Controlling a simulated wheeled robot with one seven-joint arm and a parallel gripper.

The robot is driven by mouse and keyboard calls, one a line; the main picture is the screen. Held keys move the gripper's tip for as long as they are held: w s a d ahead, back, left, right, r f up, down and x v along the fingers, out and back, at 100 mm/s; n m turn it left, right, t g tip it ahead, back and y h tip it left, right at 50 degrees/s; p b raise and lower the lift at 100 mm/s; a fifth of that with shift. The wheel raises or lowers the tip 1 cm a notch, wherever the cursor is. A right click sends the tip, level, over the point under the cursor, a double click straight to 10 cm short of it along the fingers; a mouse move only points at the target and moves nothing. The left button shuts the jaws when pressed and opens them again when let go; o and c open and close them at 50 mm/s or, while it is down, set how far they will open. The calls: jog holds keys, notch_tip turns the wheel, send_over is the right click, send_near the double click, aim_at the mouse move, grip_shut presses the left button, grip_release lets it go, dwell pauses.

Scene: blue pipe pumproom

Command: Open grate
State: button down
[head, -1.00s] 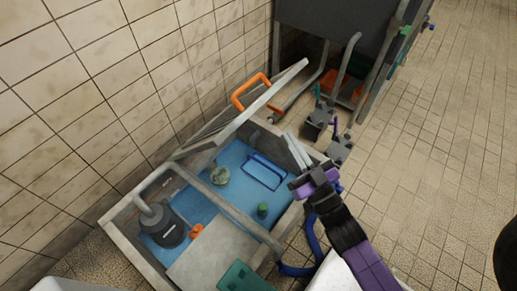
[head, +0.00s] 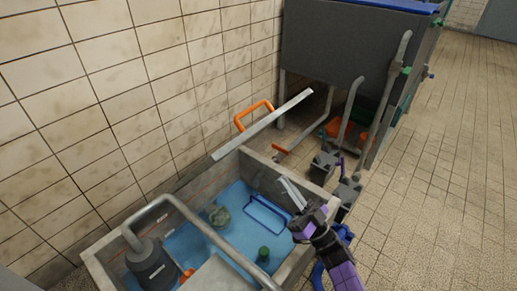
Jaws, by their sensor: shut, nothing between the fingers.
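The grate (head: 262,124) is a light grey panel with an orange handle (head: 254,113). It stands raised at the far wall side of the sump pit, seen nearly edge-on. The pit (head: 281,175) below it is uncovered and holds blue water. My gripper (head: 286,188) is over the pit's right part, with its light grey fingers together and empty. It is apart from the grate, below and to the right of it in the picture.
In the pit are a dark pump (head: 151,263), a blue wire basket (head: 267,214), a green can (head: 263,255) and a greenish round lump (head: 219,216). A grey pipe (head: 206,227) crosses it. A dark tank (head: 338,50) stands behind. The tiled floor (head: 440,190) at right is clear.

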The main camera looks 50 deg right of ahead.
jog(key=b+x, duration=0.2)
jog(key=x, duration=1)
jog(key=shift+w, duration=0.2)
jog(key=shift+r, duration=0.1)
jog(key=w+r+g+p, duration=0.1)
jog(key=w+r+p, duration=0.2)
jog(key=p, duration=0.2)
jog(key=w+r+g+p, duration=0.1)
jog(key=w+r+p, duration=0.2)
jog(key=w+p, duration=0.1)
jog(key=shift+w+a+r+p, duration=0.15)
jog(key=shift+r+p, duration=0.15)
jog(key=shift+p, duration=0.6)
jog(key=w+r+g+p, duration=0.2)
jog(key=w+r+p, duration=0.3)
jog(key=w+p, duration=0.5)
jog(key=shift+w+a+r+g+p, duration=0.2)
jog(key=shift+w+g+p, duration=0.2)
jog(key=shift+p, duration=0.2)
jog(key=shift+s+f, duration=0.15)
jog(key=shift+s, duration=0.05)
